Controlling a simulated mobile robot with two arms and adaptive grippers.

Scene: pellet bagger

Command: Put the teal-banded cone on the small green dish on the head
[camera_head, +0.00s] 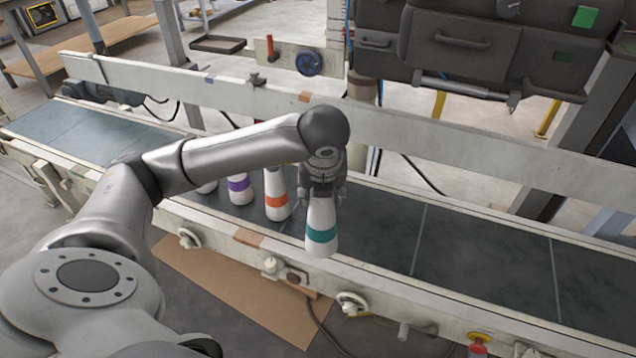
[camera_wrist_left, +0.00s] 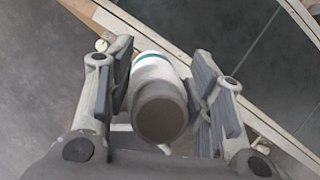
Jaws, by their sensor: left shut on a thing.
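The teal-banded cone (camera_head: 320,226) is white and tapered, upright, with its wide end down. My left gripper (camera_head: 323,190) is shut on its narrow upper part, over the front edge of the conveyor. In the left wrist view the cone (camera_wrist_left: 158,72) sits between the two fingers (camera_wrist_left: 160,95), its round grey top toward the camera. I cannot tell whether either is the small green dish. My right gripper is out of view.
An orange-banded cone (camera_head: 277,198) and a purple-banded cone (camera_head: 239,190) stand on the conveyor (camera_head: 470,250) left of the held cone; another is mostly hidden behind my arm. The belt to the right is clear. A pale rail (camera_head: 440,139) runs along its back.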

